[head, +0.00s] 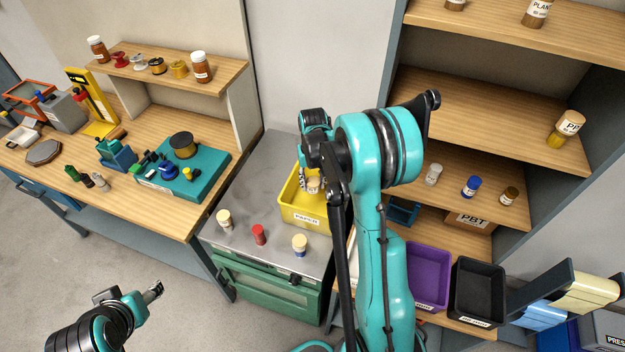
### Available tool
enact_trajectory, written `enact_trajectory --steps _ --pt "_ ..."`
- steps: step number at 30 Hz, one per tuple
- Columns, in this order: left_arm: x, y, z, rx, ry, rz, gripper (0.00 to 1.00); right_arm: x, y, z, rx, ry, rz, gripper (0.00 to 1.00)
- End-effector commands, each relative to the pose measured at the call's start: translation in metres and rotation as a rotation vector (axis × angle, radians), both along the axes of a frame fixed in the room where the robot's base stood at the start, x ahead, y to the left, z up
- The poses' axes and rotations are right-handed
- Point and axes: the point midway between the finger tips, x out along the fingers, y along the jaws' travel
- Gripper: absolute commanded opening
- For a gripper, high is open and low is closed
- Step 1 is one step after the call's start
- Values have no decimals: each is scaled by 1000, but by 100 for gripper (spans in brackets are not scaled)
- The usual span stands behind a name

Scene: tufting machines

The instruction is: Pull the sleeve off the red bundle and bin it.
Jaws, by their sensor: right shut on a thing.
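The red bundle (259,234) stands upright on the grey cabinet top, with no cream sleeve visible on it. Two bundles with cream-coloured sleeves stand either side of it: one at left (224,219) and a blue-based one at right (300,243). The yellow bin (306,221) labelled PAPER stands behind them. My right gripper (308,184) points down into the bin's opening, shut on a small cream piece (314,185) that looks like a sleeve; my arm hides part of it. My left gripper (153,291) is low at the left, away from everything; its finger gap is unclear.
A purple bin (429,275) and a black bin (477,291) stand at the lower right. Shelves (480,110) with jars rise behind my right arm. The wooden workbench (150,200) at left holds a teal tool board and jars.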

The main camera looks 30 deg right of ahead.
Motion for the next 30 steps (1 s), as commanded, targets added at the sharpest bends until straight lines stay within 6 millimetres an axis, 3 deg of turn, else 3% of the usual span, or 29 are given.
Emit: enact_trajectory --steps 3,11,12,14,24,30 --pt "0 0 -7 0 0 0 55 0 0 -11 0 0 0 20" --pt "0 0 -6 0 0 0 55 0 0 -11 0 0 0 20" --pt "0 0 -6 0 0 0 55 0 0 -11 0 0 0 47" --pt "0 0 -6 0 0 0 55 0 0 -11 0 0 0 62" --pt "0 0 -6 0 0 0 55 0 0 -9 0 0 0 63" --pt "0 0 -6 0 0 0 55 0 0 18 0 0 0 63"
